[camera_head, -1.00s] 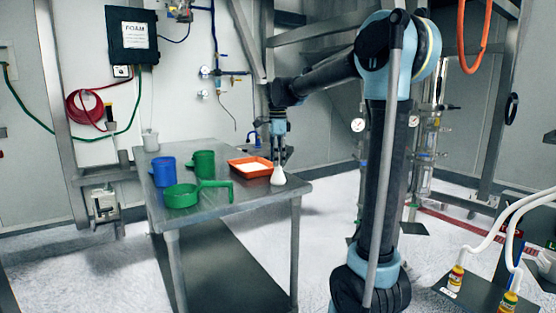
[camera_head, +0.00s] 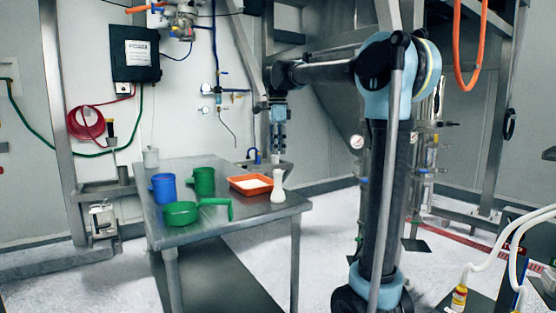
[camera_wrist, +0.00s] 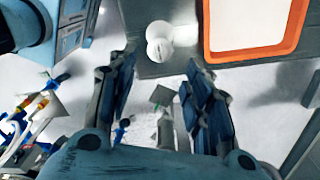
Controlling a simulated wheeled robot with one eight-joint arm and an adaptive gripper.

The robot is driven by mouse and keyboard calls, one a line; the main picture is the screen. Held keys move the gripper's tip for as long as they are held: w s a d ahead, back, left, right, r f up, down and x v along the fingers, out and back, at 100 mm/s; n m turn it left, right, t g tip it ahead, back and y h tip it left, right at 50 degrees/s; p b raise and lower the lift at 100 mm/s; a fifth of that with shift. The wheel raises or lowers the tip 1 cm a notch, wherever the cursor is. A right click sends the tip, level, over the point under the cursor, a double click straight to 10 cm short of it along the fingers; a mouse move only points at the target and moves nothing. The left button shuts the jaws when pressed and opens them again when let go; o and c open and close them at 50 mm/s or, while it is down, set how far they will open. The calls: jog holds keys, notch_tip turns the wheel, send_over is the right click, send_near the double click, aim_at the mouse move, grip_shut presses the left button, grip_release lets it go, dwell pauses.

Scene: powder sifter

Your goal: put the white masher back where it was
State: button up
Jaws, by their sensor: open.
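The white masher (camera_head: 278,187) stands upright on the metal table (camera_head: 235,222) near its right end, right of the orange tray (camera_head: 250,192). My gripper (camera_head: 277,159) is open and empty just above the masher's top, pointing down. In the wrist view the masher (camera_wrist: 159,43) is seen from above, beyond the open fingertips of my gripper (camera_wrist: 158,68), with the orange-rimmed tray (camera_wrist: 294,30) beside it. The masher looks clear of the fingers.
A blue jug (camera_head: 163,187), a green jug (camera_head: 204,181) and a green sieve with handle (camera_head: 182,213) stand on the table's left half. The front right of the table is bare.

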jog(key=s+d+f+n+t, duration=0.1)
jog(key=s+d+f+n, duration=0.7)
jog(key=s+d+f, duration=0.65)
jog(key=s+d+f+n, duration=0.3)
jog(key=s+f+n, duration=0.1)
jog(key=s+f, duration=0.4)
jog(key=s+d+f+n+t, duration=0.1)
jog(key=s+d+f+n, duration=0.2)
jog(key=s+f, duration=0.6)
notch_tip(320, 180, down, 2)
jog(key=shift+d+f+n, duration=0.2)
jog(key=shift+d+n, duration=0.2)
jog(key=shift+d, duration=0.2)
jog(key=shift+w+f, duration=0.2)
jog(key=shift+w, duration=0.15)
